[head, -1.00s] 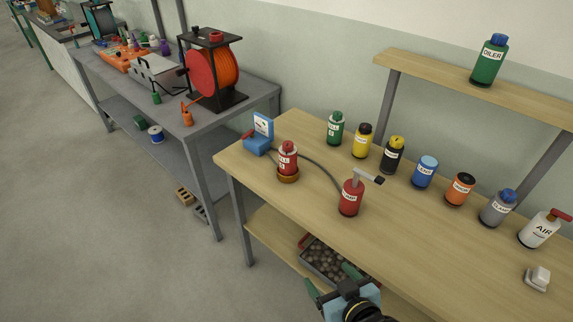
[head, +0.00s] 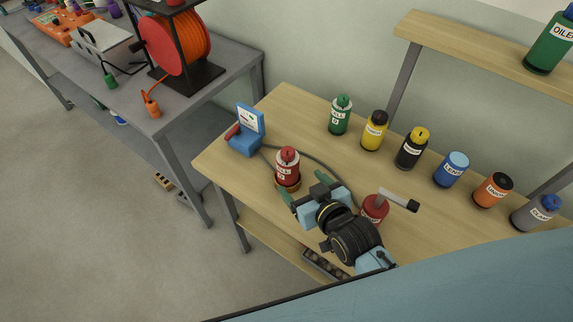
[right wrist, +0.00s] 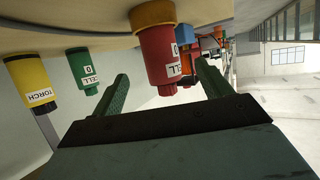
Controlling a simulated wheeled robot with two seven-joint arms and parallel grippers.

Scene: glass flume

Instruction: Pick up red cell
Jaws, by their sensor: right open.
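The red cell (head: 288,170) is a red cylinder with a white label, upright in a small brown round holder (head: 293,187) on the wooden bench. It also shows upside down in the right wrist view (right wrist: 160,55), with its holder as a yellow-brown ring (right wrist: 152,14). My right gripper (head: 303,187) is open, its green fingers pointing at the cell from the near side. In the right wrist view, the cell appears between the two spread fingers (right wrist: 162,70); I see no contact. My left gripper is not in view.
A blue device (head: 246,135) with a cable is left of the cell. Green (head: 340,116), yellow (head: 375,131) and black (head: 411,149) bottles stand behind.

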